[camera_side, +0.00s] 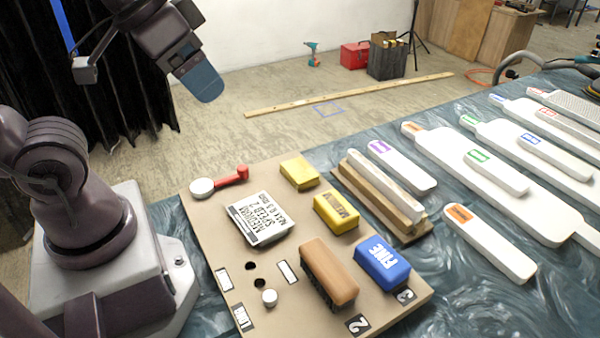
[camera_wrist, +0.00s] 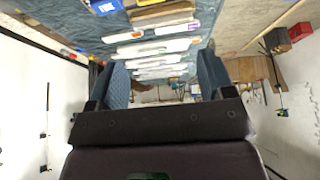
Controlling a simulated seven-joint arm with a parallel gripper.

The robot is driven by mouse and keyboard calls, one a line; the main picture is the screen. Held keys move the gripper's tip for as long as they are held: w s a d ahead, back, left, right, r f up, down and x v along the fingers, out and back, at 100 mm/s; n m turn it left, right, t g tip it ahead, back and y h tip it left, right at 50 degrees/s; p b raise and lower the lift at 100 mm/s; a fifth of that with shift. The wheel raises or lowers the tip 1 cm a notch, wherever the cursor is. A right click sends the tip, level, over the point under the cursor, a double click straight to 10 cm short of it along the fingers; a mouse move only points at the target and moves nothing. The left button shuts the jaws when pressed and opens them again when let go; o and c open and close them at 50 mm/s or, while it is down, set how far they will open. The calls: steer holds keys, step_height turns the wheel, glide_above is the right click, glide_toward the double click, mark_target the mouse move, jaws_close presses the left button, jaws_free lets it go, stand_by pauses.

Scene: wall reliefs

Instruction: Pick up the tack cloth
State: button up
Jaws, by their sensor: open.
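A plain yellow block-like piece (camera_side: 299,172) lies at the back of the tan board; it may be the tack cloth, but no label on it can be read. A second yellow block (camera_side: 335,212) with dark lettering lies in front of it. My gripper (camera_side: 203,82) is raised in the air above and to the left of the board, well apart from everything on it. In the wrist view my gripper (camera_wrist: 163,72) shows its two blue fingers spread wide with nothing between them.
The tan board (camera_side: 205,235) also bears a lettered plate (camera_side: 261,219), a red-handled tool (camera_side: 230,177), a brown brush (camera_side: 328,273), a blue block (camera_side: 382,264) and a small knob (camera_side: 269,297). A wooden piece (camera_side: 375,205) and several white paddles (camera_side: 490,242) lie to the right.

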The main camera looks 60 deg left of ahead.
steer(key=shift+o, duration=1.2)
steer(key=n+g, duration=0.6)
steer(key=n, duration=1.2)
glide_toward(297, 166)
step_height(297, 166, down, 10)
steer(key=shift+s+d+r, duration=0.1)
steer(key=shift+s, duration=0.05)
